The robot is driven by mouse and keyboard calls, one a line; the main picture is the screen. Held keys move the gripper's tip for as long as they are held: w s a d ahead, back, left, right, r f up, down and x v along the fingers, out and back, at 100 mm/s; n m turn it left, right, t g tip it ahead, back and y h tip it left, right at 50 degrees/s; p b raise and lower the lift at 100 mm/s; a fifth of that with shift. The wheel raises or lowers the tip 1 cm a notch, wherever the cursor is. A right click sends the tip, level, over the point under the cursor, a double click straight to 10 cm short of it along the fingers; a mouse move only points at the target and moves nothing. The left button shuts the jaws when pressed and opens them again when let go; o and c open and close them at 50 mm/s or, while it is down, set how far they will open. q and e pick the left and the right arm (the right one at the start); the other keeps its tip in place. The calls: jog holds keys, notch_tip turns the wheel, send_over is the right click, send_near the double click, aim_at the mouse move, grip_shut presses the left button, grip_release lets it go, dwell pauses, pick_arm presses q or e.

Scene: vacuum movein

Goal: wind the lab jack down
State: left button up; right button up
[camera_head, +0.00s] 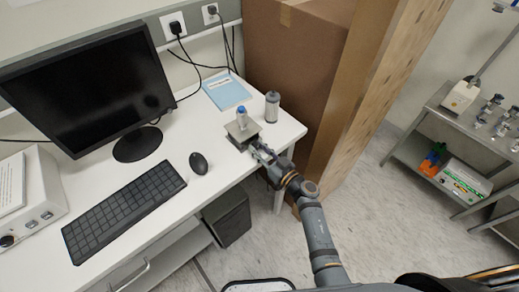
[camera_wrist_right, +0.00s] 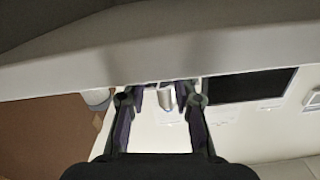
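The lab jack (camera_head: 235,132) stands near the right front edge of the white desk, with a small blue-capped bottle (camera_head: 241,116) on its top plate. My right gripper (camera_head: 262,153) is low beside the jack's front right side. In the right wrist view, my right gripper's fingers (camera_wrist_right: 160,97) stand apart, with a silvery round part (camera_wrist_right: 166,98) between them. A gap shows beside it, and I cannot tell for certain whether it is the jack's knob. A wide grey surface fills the top of that view. My left gripper is not in view.
A grey canister (camera_head: 272,106) stands close to the right of the jack, and a blue booklet (camera_head: 226,91) lies behind. A mouse (camera_head: 198,163), keyboard (camera_head: 124,211) and monitor (camera_head: 88,88) are to the left. A big cardboard box (camera_head: 295,65) stands beyond the desk's right end.

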grip_shut()
jog(key=shift+r+n+p, duration=0.15)
jog(key=shift+n+p, duration=0.25)
jog(key=shift+p, duration=0.1)
jog(key=shift+n+p, duration=0.55)
jog(key=shift+n, duration=0.45)
jog(key=shift+f+n, duration=0.2)
jog(key=shift+n, duration=0.5)
jog(key=o, duration=0.8)
grip_release()
jog(key=shift+c, duration=0.2)
jog(key=v, duration=1.2)
